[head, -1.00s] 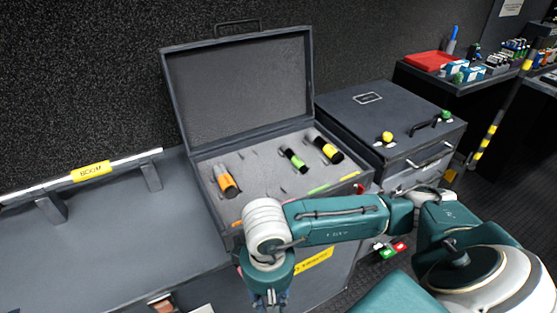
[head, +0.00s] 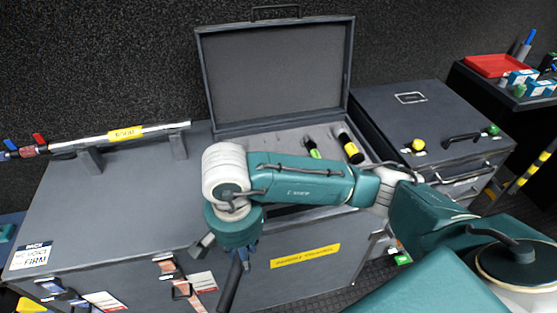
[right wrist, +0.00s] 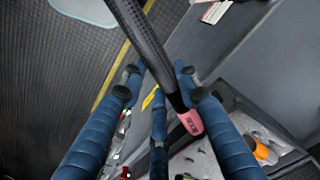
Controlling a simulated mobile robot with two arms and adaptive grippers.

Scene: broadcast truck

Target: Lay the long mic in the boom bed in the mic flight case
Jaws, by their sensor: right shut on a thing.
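The long mic (head: 231,286) is a dark slim rod hanging below my right gripper (head: 243,252), tilted, in front of the bench. In the right wrist view the mic (right wrist: 145,40) is ribbed black with a pink band near one end, and the blue fingers (right wrist: 160,95) are closed around it. The mic flight case (head: 222,129) stands open on the bench behind my right arm. A green-banded mic (head: 312,149) and a yellow-banded mic (head: 350,148) lie in its foam. My arm hides the case's front part, including the boom bed. My left gripper is not in view.
A boom pole (head: 155,129) with a yellow label rests on two brackets at the left of the bench (head: 110,205). An orange-banded mic (right wrist: 262,152) shows in the right wrist view. A grey drawer case (head: 440,110) stands right of the flight case. The bench top between is clear.

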